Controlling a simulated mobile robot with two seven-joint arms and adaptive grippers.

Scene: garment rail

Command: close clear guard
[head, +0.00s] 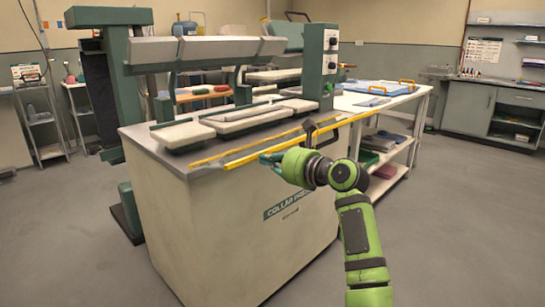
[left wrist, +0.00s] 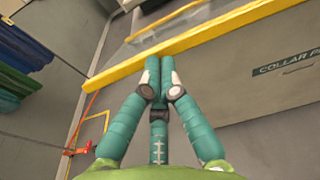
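The clear guard (head: 252,151) is a long, narrow see-through panel with yellow edges. It lies low and nearly flat along the front of the collar press (head: 215,125). My left gripper (head: 268,160) is at the guard's front yellow edge, near its middle. In the left wrist view the teal fingers (left wrist: 159,64) are together with nothing seen between them, and their tips are at the yellow bar (left wrist: 215,32). I cannot tell whether they touch it. The clear panel (left wrist: 160,32) shows beyond that bar. My right gripper is in neither view.
The press cabinet (head: 235,235) stands below the guard. A control box with knobs (head: 329,65) rises at the press's right end. A white table (head: 395,97) with shelves adjoins on the right. The floor (head: 450,220) to the right is clear.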

